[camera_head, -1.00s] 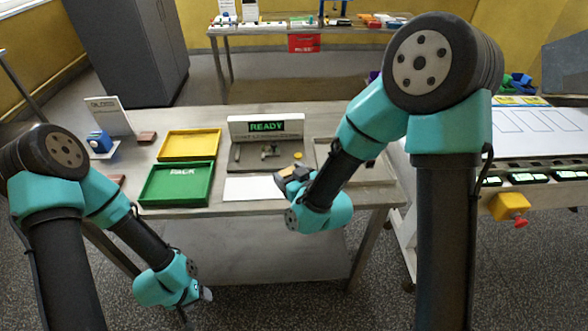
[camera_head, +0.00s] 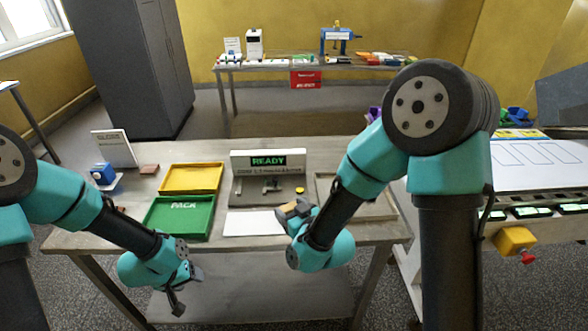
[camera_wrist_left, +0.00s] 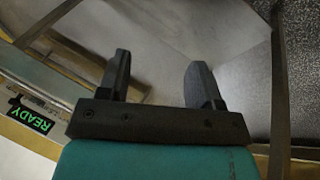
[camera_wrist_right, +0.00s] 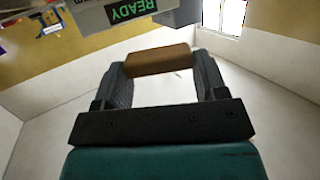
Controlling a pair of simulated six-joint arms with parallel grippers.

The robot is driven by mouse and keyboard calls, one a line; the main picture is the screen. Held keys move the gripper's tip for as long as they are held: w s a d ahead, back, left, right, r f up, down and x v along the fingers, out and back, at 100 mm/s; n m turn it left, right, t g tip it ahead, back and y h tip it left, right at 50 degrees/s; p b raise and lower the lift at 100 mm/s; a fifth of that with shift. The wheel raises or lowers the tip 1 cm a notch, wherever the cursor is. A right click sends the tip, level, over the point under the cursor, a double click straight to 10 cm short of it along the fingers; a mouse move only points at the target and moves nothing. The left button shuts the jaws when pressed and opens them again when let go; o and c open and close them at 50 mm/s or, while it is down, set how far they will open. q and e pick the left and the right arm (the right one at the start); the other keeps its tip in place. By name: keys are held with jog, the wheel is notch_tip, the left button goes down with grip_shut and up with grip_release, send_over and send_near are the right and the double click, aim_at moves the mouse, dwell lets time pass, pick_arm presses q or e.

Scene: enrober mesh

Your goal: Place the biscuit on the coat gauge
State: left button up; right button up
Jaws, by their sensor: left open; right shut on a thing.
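The biscuit (camera_wrist_right: 160,61), a tan-brown bar, is held across the fingertips of my right gripper (camera_wrist_right: 160,78), which is shut on it. In the head view the biscuit (camera_head: 293,207) is partly hidden by the gripper, near the right end of the white sheet and in front of the coat gauge. The coat gauge (camera_head: 268,161) is a grey unit with a green READY display and a low bed at the back of the table. My left gripper (camera_head: 181,290) is open and empty in front of the table's front edge; its spread fingers show in the left wrist view (camera_wrist_left: 160,80).
Left of the gauge lie a green PACK tray (camera_head: 180,232) and a yellow tray (camera_head: 190,190). A white sheet (camera_head: 253,223) lies in front of the gauge. A shallow beige tray (camera_head: 382,212) is to its right, partly behind my right arm. A brown block (camera_head: 149,169) sits at the back left.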

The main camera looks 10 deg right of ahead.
pick_arm(q)
jog(key=shift+t, duration=0.5)
jog(key=w+r, duration=0.1)
jog(key=r, duration=0.2)
jog(key=w+d+r, duration=0.1)
jog(key=r, duration=0.2)
jog(key=w+r, duration=0.2)
jog(key=r, duration=0.1)
jog(key=shift+d+r, duration=0.15)
jog(key=shift+r, duration=0.15)
notch_tip(320, 180, up, 18)
jog(key=m+g+y, duration=0.5)
jog(key=m, duration=1)
send_over(288, 207)
jog(key=w+d, duration=0.1)
jog(key=shift+s+d+r+m+y, duration=0.1)
jog(key=shift+d+r+m+y, duration=0.2)
jog(key=shift+d, duration=0.15)
jog(key=f, duration=0.4)
jog(key=a+f, duration=0.1)
jog(key=f, duration=0.7)
jog(key=shift+s+a, duration=0.35)
